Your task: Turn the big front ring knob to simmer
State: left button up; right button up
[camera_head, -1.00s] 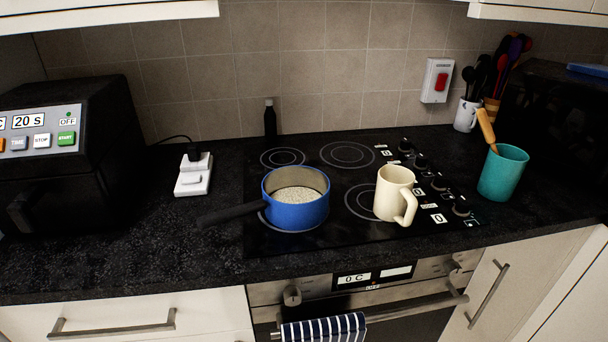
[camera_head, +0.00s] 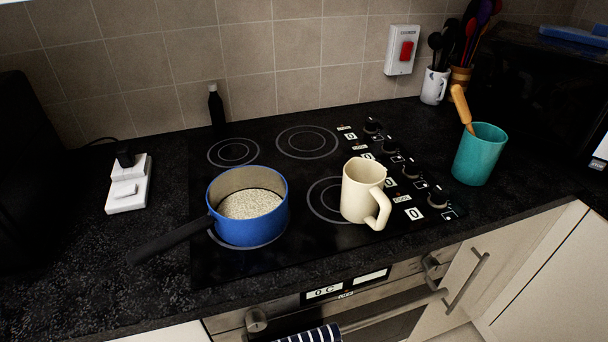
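The black glass hob (camera_head: 265,268) is set in the dark worktop, with a column of knobs along its right side. The nearest knob (camera_head: 437,199) is at the front right; others run back to the far knob (camera_head: 373,125). Small displays beside them read 0. A blue saucepan (camera_head: 240,222) with pale grainy contents stands on the front left ring, its black handle pointing to the front left. A cream mug (camera_head: 362,190) stands partly over the front right ring (camera_head: 322,200), left of the knobs. Neither of my grippers is in view.
A teal cup (camera_head: 478,158) with a wooden-handled tool stands right of the knobs. A dark bottle (camera_head: 216,108) stands behind the hob. A white socket block (camera_head: 128,188) lies to the left. The oven front (camera_head: 290,308) is below the worktop edge.

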aim_at(438, 199)
jog(key=u, duration=0.9)
jog(key=k, duration=1.15)
jog(key=z, duration=0.5)
jog(key=i, duration=0.55)
jog(key=u, duration=0.05)
